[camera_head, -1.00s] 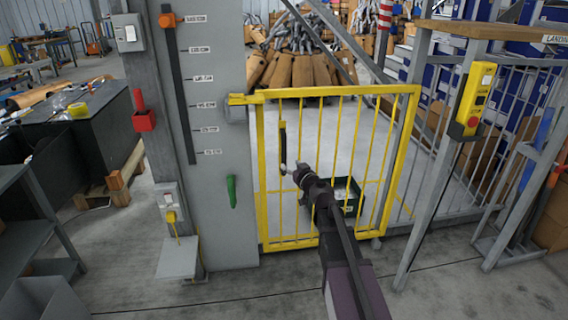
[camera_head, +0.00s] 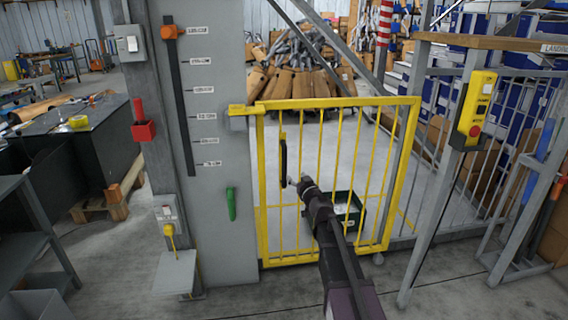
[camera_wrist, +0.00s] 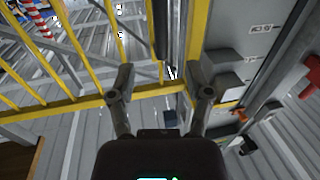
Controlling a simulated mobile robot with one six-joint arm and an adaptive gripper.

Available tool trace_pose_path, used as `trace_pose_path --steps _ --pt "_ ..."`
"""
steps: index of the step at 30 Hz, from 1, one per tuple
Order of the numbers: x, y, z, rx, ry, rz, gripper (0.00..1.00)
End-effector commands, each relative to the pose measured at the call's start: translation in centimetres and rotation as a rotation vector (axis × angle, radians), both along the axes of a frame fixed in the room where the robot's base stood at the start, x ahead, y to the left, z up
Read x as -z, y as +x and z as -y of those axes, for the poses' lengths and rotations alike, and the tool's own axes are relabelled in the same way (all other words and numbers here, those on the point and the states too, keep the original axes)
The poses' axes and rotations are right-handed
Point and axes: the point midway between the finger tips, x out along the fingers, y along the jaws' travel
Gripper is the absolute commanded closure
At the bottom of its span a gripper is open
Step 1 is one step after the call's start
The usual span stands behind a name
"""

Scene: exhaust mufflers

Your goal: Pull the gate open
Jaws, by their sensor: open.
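The yellow barred gate (camera_head: 338,104) stands upright and looks closed, its left edge beside the grey column. A dark vertical handle (camera_head: 283,162) is on the gate's left side; in the wrist view a dark upright bar (camera_wrist: 161,30), apparently this handle, lies ahead between the fingers. A yellow latch piece (camera_head: 240,110) sits at the gate's top left corner against the column. My gripper (camera_head: 291,183) is in front of the gate near the handle's lower end. In the wrist view its two fingers (camera_wrist: 160,86) are spread apart with nothing between them. I cannot tell any contact with the handle.
The grey column (camera_head: 215,155) bears a green handle (camera_head: 231,204) and stands left of the gate. A yellow control box (camera_head: 474,108) is on a post at right. A dark green crate (camera_head: 347,208) lies behind the gate. The floor in front is clear.

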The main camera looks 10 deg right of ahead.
Motion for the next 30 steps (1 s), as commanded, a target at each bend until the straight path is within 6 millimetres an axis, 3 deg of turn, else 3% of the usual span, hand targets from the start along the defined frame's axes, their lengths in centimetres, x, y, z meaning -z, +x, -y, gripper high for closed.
trace_pose_path --steps 21,30 --pt "0.0 10.2 -1.9 0.0 0.0 0.0 0.35" --pt "0.0 12.3 -2.4 0.001 0.0 0.0 0.35"
